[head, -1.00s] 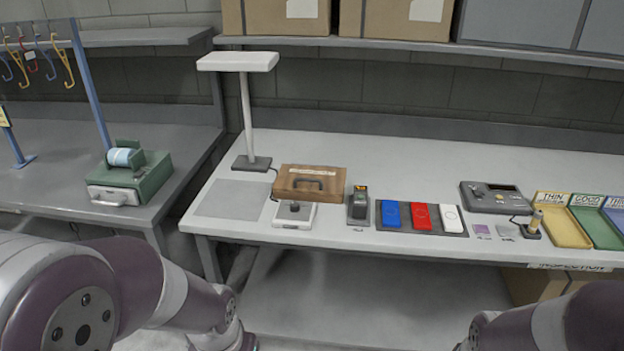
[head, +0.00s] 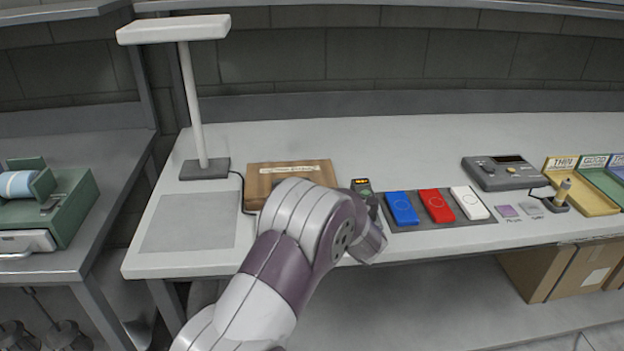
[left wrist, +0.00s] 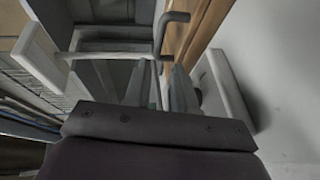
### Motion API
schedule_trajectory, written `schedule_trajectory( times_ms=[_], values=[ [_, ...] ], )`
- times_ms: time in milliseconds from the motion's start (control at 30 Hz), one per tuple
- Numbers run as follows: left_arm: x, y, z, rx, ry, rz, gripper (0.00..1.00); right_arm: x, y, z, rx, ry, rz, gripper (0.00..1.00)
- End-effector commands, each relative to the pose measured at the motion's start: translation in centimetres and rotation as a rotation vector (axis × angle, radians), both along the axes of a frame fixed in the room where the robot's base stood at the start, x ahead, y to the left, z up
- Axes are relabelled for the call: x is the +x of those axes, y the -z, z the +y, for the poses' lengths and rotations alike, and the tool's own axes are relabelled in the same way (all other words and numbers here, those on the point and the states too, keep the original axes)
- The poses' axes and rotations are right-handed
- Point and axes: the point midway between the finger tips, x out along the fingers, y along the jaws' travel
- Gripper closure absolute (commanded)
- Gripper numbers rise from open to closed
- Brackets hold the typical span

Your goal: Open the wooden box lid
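The brown wooden box (head: 257,181) stands on the white bench in the head view. Its lid is down, with a pale label strip on top. My right gripper is in neither view.
A white lamp (head: 193,100) stands behind and left of the box. A white block (left wrist: 222,85) lies beside the fingers. The grey mat (head: 190,221) is bare.

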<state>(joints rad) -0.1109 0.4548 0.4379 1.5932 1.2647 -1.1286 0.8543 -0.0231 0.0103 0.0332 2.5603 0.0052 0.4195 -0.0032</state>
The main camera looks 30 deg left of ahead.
Motion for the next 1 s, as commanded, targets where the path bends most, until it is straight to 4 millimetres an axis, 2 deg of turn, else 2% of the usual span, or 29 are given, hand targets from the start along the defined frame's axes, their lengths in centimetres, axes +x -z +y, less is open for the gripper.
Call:
schedule_trajectory(
  times_ms=[200, 400, 600, 833, 900, 1000],
  values=[
    [3.0, 0.8, 4.4, 0.001, -0.001, 0.003, 0.75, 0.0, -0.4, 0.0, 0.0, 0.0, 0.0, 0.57],
    [5.6, 1.5, 7.9, 0.001, 0.003, 0.004, 0.75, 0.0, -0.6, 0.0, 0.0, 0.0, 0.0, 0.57],
    [6.6, 1.8, 9.2, 0.001, 0.006, 0.004, 0.75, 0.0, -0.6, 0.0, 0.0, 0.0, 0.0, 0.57],
    [6.7, 1.8, 9.3, 0.001, 0.006, 0.004, 0.75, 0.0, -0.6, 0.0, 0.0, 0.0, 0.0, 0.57],
    [6.7, 1.8, 9.3, 0.002, 0.007, 0.005, 0.98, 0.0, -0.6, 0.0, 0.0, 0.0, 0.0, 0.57],
    [6.7, 1.8, 9.3, 0.002, 0.007, 0.005, 1.0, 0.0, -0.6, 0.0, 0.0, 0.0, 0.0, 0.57]
  ],
)
